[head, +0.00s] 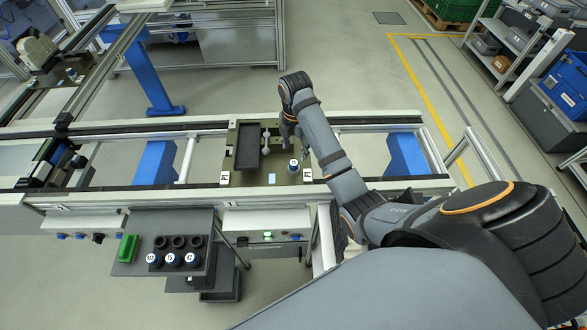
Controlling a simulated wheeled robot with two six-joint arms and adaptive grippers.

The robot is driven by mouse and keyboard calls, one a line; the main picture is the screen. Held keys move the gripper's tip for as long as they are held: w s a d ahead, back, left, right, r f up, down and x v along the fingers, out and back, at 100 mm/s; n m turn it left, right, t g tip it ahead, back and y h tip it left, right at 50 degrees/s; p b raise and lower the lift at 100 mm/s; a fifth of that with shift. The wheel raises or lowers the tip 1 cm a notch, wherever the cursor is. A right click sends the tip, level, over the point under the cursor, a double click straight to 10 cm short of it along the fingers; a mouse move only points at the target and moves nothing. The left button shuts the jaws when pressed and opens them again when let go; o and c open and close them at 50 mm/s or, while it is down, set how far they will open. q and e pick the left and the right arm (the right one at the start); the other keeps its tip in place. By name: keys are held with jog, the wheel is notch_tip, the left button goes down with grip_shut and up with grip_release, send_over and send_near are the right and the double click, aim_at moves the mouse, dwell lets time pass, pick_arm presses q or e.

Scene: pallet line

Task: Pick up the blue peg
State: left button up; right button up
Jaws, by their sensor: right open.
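Several blue-ringed pegs with white tops are in the head view. One peg (293,166) stands on the olive pallet (236,179), just below my right gripper in the picture. Three more, a left one (154,260), a middle one (173,260) and a right one (192,260), stand in a row on the grey side shelf (208,222), with numbers on their tops. My right gripper (294,141) is open over the right part of the pallet, close to the pallet peg; the exact gap cannot be told. My left gripper is not in view.
The pallet sits on the conveyor rails and carries a black tray (248,147) and a grey dumbbell-shaped part (266,142). A green block (127,248) and dark empty holders lie on the shelf. Another loaded pallet stands at the left. Grey floor is free behind the line.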

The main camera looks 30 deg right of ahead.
aim_at(294, 162)
jog(key=f, duration=0.1)
jog(key=f+p, duration=0.2)
jog(key=f, duration=0.1)
jog(key=shift+w+d, duration=0.25)
jog(key=shift+d, duration=0.05)
jog(key=f+p, duration=0.2)
jog(key=f, duration=0.1)
jog(key=shift+a+f, duration=0.3)
jog(key=shift+a, duration=0.1)
jog(key=shift+w+d+f, duration=0.1)
jog(key=shift+f, duration=0.4)
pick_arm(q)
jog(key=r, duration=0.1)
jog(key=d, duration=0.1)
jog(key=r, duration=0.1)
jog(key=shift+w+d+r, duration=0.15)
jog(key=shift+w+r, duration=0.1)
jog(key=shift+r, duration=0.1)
pick_arm(e)
grip_shut()
jog(key=shift+r, duration=0.15)
